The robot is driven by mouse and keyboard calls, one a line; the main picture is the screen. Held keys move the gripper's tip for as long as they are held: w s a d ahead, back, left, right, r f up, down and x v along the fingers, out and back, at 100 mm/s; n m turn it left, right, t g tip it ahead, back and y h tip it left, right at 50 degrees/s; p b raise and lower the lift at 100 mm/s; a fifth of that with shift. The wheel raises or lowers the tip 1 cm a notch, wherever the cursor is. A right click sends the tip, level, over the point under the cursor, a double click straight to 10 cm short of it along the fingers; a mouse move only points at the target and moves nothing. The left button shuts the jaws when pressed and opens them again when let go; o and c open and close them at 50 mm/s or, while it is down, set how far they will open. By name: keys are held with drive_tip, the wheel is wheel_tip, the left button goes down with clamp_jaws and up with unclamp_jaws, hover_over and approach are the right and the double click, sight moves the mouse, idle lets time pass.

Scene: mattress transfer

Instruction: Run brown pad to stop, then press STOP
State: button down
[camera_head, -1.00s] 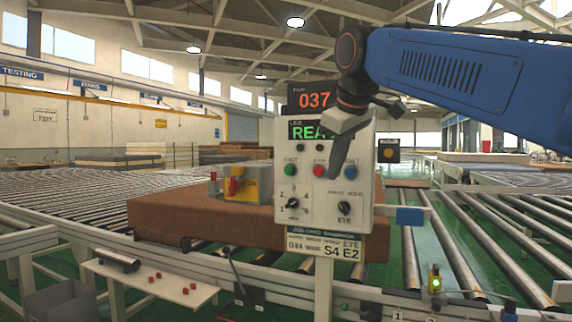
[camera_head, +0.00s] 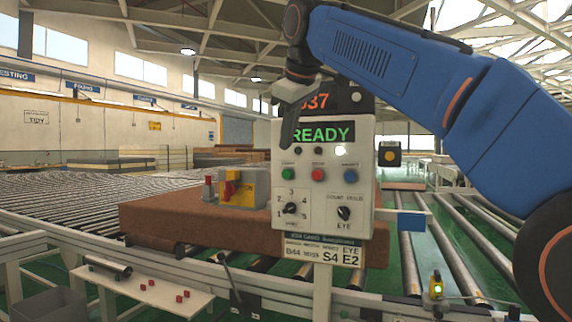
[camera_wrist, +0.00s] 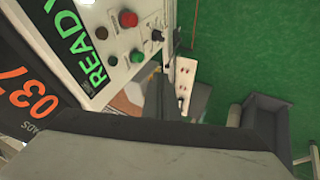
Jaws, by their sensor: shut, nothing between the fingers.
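The brown pad (camera_head: 160,216) lies on the rollers behind the control panel (camera_head: 365,200), which hides part of it. A blue block (camera_head: 411,222) is at the pad's right. The panel display (camera_head: 325,133) reads READY. Below it are a green button (camera_head: 288,174), a red button (camera_head: 318,174) and a blue button (camera_head: 350,174). My gripper (camera_head: 287,146) is shut and empty, its tip over the panel's left side above the green button; I see no contact. The wrist view shows the red button (camera_wrist: 128,19) and green button (camera_wrist: 137,56) beyond my dark fingers.
A yellow-grey box with a red switch (camera_head: 236,187) stands left of the panel. The panel has a numbered knob (camera_head: 290,208) and a second knob (camera_head: 344,213). A white shelf (camera_head: 150,288) with small red pieces is at front left. Empty rollers run at right.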

sight(287, 174)
drive_tip(key=shift+w+a+f, duration=0.1)
drive_tip(key=shift+w+f, duration=1.25)
drive_tip(key=shift+w, duration=0.2)
drive_tip(key=shift+w+a+f, duration=0.1)
drive_tip(key=shift+w+f, duration=1.2)
drive_tip(key=shift+w, duration=0.3)
drive_tip(key=shift+w+a+f, duration=0.1)
drive_tip(key=shift+w+f, duration=1.25)
drive_tip(key=shift+w, duration=0.2)
